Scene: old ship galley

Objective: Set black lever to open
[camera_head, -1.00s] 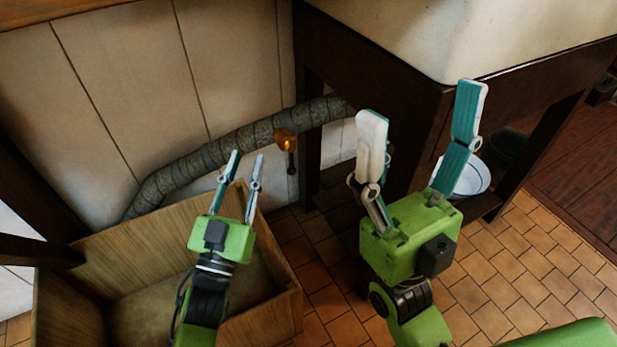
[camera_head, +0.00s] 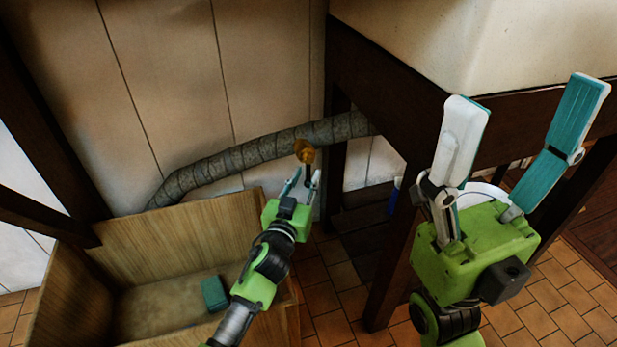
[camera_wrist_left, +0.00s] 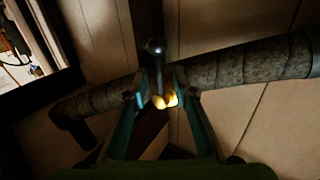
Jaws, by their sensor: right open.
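A small black lever (camera_head: 307,176) hangs down from a brass valve (camera_head: 304,152) on the grey wrapped pipe (camera_head: 240,157). My left gripper (camera_head: 306,175) is at the lever, its two fingers apart with the lever between them. In the left wrist view the lever's dark round end (camera_wrist_left: 154,47) shows just beyond the fingertips, and the brass valve (camera_wrist_left: 165,101) shows bright between the fingers. Whether a finger touches the lever cannot be told. My right gripper (camera_head: 527,90) is wide open and empty, in front of the dark wooden counter frame.
A wooden crate (camera_head: 180,232) stands below the pipe, with a teal block (camera_head: 214,293) inside. The dark counter frame (camera_head: 400,85) stands to the right of the valve, with a white bowl (camera_head: 482,195) beneath it. Tiled floor (camera_head: 340,300) lies bare between them.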

